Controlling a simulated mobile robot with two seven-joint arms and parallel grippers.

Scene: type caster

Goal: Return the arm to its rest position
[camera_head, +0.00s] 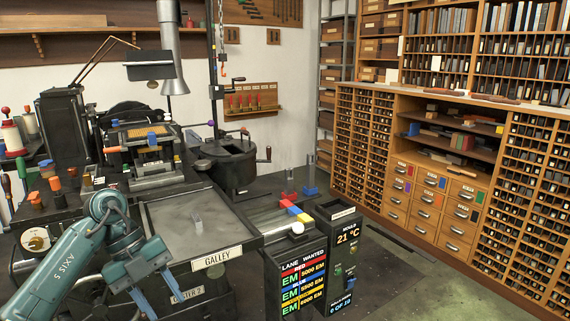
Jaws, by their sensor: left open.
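My left arm comes in from the lower left, a teal arm marked "AXIS 5". My left gripper (162,296) is open and empty, with its two blue fingers pointing down. It is in front of the near left edge of the galley tray (180,215), near a dark box with a label partly hidden by the fingers. My right gripper is not in view.
The casting machine (150,150) and a round black pot (228,165) stand behind the tray. A panel with lane readouts (303,283) and a mould display (346,240) stand to the right. Wooden type cabinets (430,205) line the right wall. Floor (440,290) at lower right is clear.

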